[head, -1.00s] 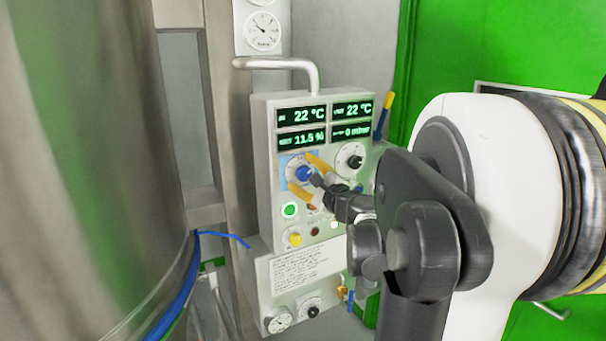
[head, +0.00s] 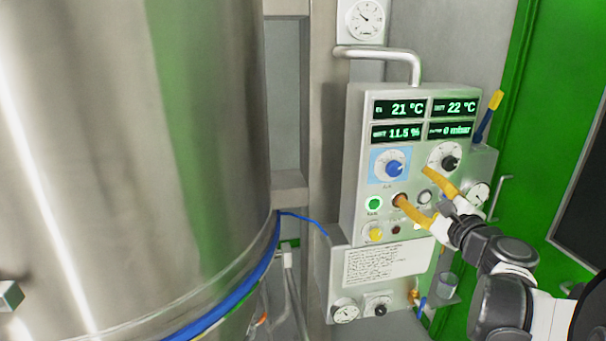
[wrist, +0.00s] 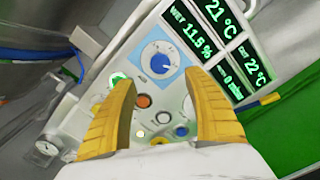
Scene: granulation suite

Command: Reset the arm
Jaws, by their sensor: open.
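My gripper (head: 415,188) is open and empty, with yellow fingers apart in front of the lower right part of the control panel (head: 355,200). In the wrist view my gripper (wrist: 165,110) has the panel's buttons showing between its fingers. The blue knob (head: 394,168) on its light blue plate is uncovered, and it also shows in the wrist view (wrist: 160,63). The black knob (head: 449,163) sits right of it. A lit green button (head: 374,203) and a yellow button (head: 375,233) are at the left. The fingers partly hide the lower controls in the head view.
A large steel vessel (head: 130,150) fills the left side. A bent pipe handle (head: 385,53) tops the panel, with a gauge (head: 366,18) above. A yellow-and-blue handle (head: 489,115) sticks out at the panel's right. A green door frame (head: 515,130) stands behind.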

